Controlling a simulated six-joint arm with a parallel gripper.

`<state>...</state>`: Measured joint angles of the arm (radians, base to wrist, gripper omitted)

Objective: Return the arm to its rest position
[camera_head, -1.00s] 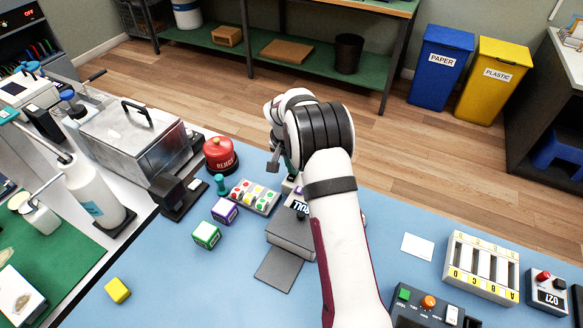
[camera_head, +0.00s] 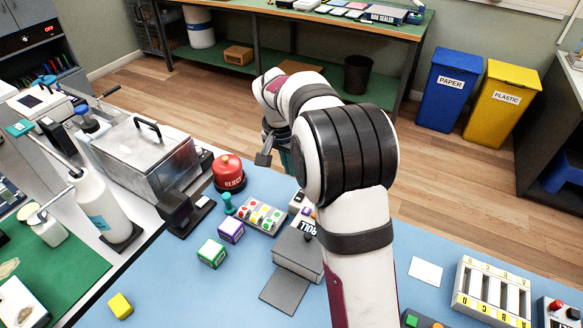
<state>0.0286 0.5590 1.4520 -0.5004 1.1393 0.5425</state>
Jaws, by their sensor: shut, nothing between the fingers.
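My white arm (camera_head: 355,235) with black joint bands rises from the bottom of the head view, bends at a large elbow and reaches away to the left. My gripper (camera_head: 264,157) shows as a small dark shape under the far end of the arm, partly hidden by the arm. It is shut with nothing in it. It hangs in the air, to the right of the red REJECT button (camera_head: 228,172) in the picture, and touches nothing that I can see.
Below the arm on the blue mat (camera_head: 220,290) stand a grey device (camera_head: 298,252), a sticker tray (camera_head: 262,216), purple (camera_head: 231,231) and green (camera_head: 211,253) boxes and a yellow cube (camera_head: 120,305). A slotted rack (camera_head: 492,290) stands right. A metal box (camera_head: 147,155) stands left.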

